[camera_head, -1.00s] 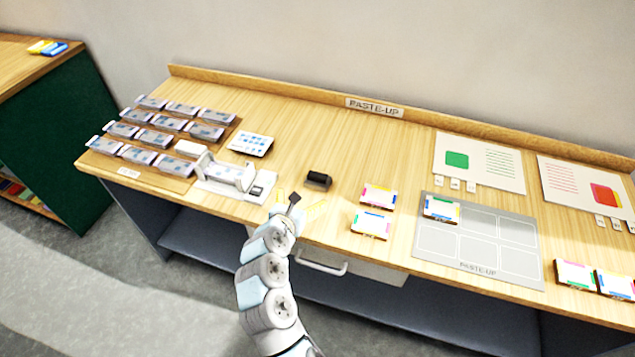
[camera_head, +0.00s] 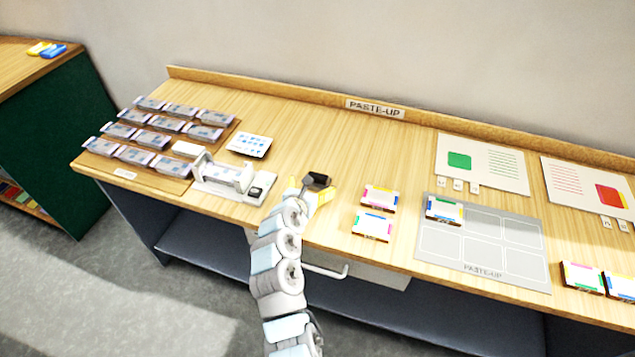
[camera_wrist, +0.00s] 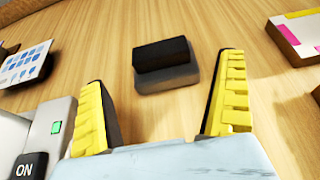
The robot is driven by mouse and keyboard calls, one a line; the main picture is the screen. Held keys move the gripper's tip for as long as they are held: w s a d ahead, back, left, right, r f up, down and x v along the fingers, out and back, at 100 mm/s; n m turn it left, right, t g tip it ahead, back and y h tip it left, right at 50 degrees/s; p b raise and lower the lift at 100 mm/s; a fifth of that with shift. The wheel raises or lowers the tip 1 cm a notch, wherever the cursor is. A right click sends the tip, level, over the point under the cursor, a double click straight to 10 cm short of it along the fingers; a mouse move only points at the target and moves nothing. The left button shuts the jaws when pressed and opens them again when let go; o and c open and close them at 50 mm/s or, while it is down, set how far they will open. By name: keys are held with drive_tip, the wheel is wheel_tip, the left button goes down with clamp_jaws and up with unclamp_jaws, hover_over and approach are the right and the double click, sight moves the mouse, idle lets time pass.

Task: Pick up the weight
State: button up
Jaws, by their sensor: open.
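The weight (camera_head: 319,179) is a small dark block on the wooden table, near the middle of the front half. My gripper (camera_head: 311,193) has yellow fingers and is open on the near side of the weight. In the wrist view my gripper (camera_wrist: 165,95) has its two ribbed fingers wide apart with nothing between them.
A white device (camera_head: 228,179) with a switch marked ON stands close on the left; a card with blue marks (camera_head: 250,145) lies behind it. Two colour-edged tiles (camera_head: 379,198) lie on the right, before the grey paste-up board (camera_head: 440,249). The table behind the weight is clear.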

sight(316, 184)
drive_tip(key=b+x, duration=0.2)
drive_tip(key=x, duration=0.1)
drive_tip(key=shift+d+f, duration=0.25)
drive_tip(key=shift+f, duration=0.1)
drive_tip(key=shift+x, duration=0.75)
drive_tip(key=shift+a+r, duration=0.1)
drive_tip(key=c, duration=1.1)
